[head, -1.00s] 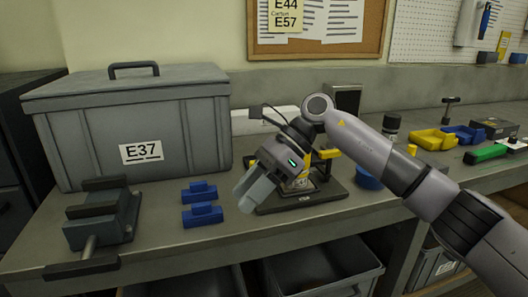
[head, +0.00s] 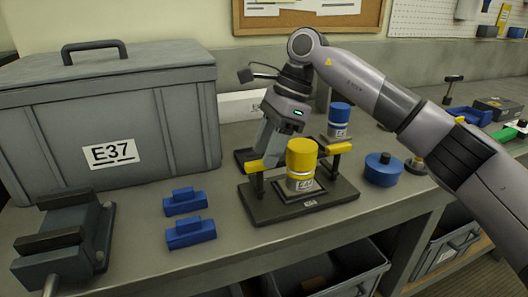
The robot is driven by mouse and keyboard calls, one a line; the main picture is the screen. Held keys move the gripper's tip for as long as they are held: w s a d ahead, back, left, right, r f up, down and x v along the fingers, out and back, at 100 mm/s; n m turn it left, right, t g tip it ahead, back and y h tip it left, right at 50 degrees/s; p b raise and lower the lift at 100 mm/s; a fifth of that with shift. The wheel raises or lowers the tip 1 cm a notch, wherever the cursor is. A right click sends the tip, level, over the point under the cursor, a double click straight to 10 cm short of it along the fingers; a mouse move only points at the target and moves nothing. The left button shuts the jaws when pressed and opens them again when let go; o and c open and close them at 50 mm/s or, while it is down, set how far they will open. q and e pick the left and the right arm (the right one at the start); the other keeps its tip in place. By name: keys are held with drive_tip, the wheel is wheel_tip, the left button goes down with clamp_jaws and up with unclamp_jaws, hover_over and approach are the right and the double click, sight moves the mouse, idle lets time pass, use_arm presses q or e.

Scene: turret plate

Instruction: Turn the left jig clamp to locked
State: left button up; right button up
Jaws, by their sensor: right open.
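The jig is a dark base plate (head: 262,212) on the bench. A white cylinder with a yellow cap (head: 301,155) stands upright in its middle. The left jig clamp (head: 258,166) is a yellow bar on a dark post, at the left of the cylinder. The right clamp (head: 340,148) is a similar yellow bar on the other side. My right gripper (head: 264,148) points down at the left clamp with its fingers open. The fingers overlap the clamp in the picture; I cannot tell whether they touch it. My left gripper is not in view.
A large grey case labelled E37 (head: 180,120) stands to the left, with a dark vise (head: 90,240) in front. Two blue blocks (head: 188,233) lie left of the jig. A blue-capped can (head: 339,122) and a round blue piece (head: 383,172) stand to its right.

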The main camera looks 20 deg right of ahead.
drive_tip(key=shift+x, duration=0.85)
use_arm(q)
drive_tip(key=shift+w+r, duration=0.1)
use_arm(e)
clamp_jaws()
